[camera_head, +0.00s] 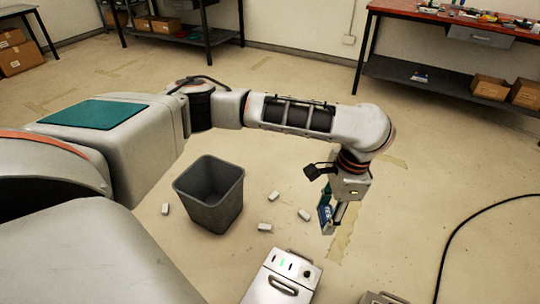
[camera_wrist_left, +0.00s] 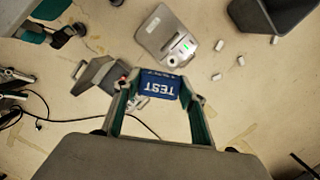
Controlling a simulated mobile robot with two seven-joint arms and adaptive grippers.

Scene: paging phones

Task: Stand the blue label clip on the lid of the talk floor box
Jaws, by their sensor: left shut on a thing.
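My left gripper (camera_head: 333,216) is shut on the blue label clip (camera_wrist_left: 158,85), which reads "TEST" and shows upside down between the fingers in the left wrist view. In the head view the clip (camera_head: 325,217) shows edge-on at the fingertips, held above the floor. A pale floor box (camera_head: 283,280) with a handle and green lights stands at the bottom centre; it also shows in the left wrist view (camera_wrist_left: 157,33). A second box with a red light (camera_wrist_left: 100,74) lies left of the clip in the wrist view. I cannot read which is the talk box. My right gripper is out of view.
A grey bin (camera_head: 209,193) stands left of the floor boxes. Several small white blocks (camera_head: 304,214) lie scattered on the floor. A black cable (camera_head: 456,232) curves along the right. A red-topped workbench (camera_head: 456,17) stands at the back right.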

